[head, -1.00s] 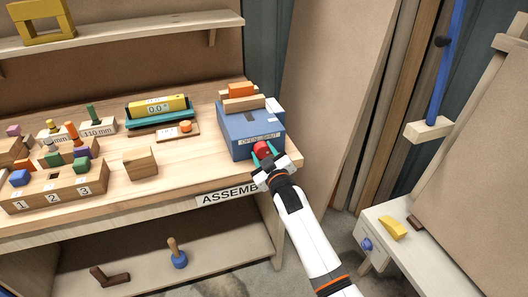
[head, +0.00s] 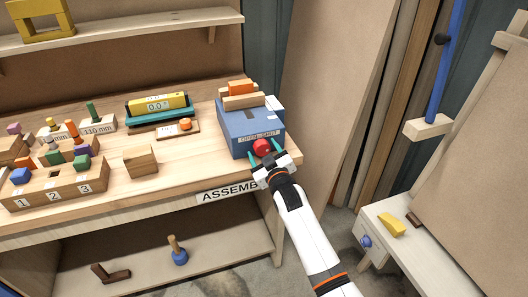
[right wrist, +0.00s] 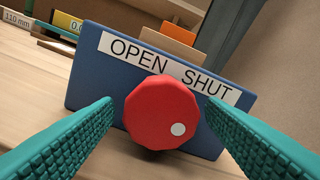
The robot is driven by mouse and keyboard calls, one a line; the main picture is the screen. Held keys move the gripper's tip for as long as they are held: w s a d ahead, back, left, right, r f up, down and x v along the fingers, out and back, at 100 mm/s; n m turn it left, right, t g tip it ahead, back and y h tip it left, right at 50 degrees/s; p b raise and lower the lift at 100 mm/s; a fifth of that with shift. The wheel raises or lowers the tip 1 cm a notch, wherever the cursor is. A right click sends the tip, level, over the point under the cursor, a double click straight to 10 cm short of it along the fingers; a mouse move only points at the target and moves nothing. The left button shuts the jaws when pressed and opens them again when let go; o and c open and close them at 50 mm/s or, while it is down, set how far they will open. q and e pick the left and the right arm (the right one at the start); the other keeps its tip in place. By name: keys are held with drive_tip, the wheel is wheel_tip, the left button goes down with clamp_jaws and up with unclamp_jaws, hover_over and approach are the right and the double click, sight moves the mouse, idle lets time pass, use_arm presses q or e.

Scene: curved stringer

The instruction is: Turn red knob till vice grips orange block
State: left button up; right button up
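The blue vice (head: 238,122) stands at the right end of the bench, with "OPEN" and "SHUT" on its front face. Its round red knob (head: 262,147) shows large in the right wrist view (right wrist: 160,113), with a white dot at its lower right. The orange block (head: 240,86) sits on top behind a light wooden jaw (head: 244,102); I cannot tell whether the jaw touches it. My right gripper (head: 266,158) is open. Its teal fingers stand either side of the knob, with gaps showing. My left gripper is out of view.
A wooden cube (head: 140,161), a yellow gauge in a teal tray (head: 163,115) and a numbered block rack (head: 58,187) stand left of the vice. A side table (head: 385,225) with a yellow wedge is at the right. Bare bench lies between cube and vice.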

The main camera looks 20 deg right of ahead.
drive_tip(key=shift+s+r, duration=0.1)
drive_tip(key=s, duration=1.2)
drive_tip(key=shift+d+b, duration=0.2)
drive_tip(key=shift+b, duration=0.1)
drive_tip(key=shift+w, duration=0.1)
drive_tip(key=s+f+g, duration=0.3)
drive_tip(key=s+f, duration=0.1)
drive_tip(key=f, duration=0.7)
drive_tip(key=s+f+m+g, duration=0.1)
drive_tip(key=s+f+g, duration=0.3)
drive_tip(key=f, duration=0.8)
drive_tip(key=s+f+g, duration=0.1)
drive_tip(key=s+f, duration=0.4)
drive_tip(key=f, duration=0.6)
drive_tip(key=s+d+f+g, duration=0.1)
drive_tip(key=s+f+g, duration=0.2)
drive_tip(key=s+f, duration=0.3)
drive_tip(key=s+d+f+m+g, duration=0.1)
drive_tip(key=s+f+g, duration=0.2)
drive_tip(key=s, duration=1.4)
drive_tip(key=s+d+f+g+p, duration=0.1)
drive_tip(key=s+f+g, duration=0.2)
drive_tip(key=s+f, duration=0.7)
drive_tip(key=shift+s+f+m+h, duration=0.3)
drive_tip(key=shift+s, duration=0.85)
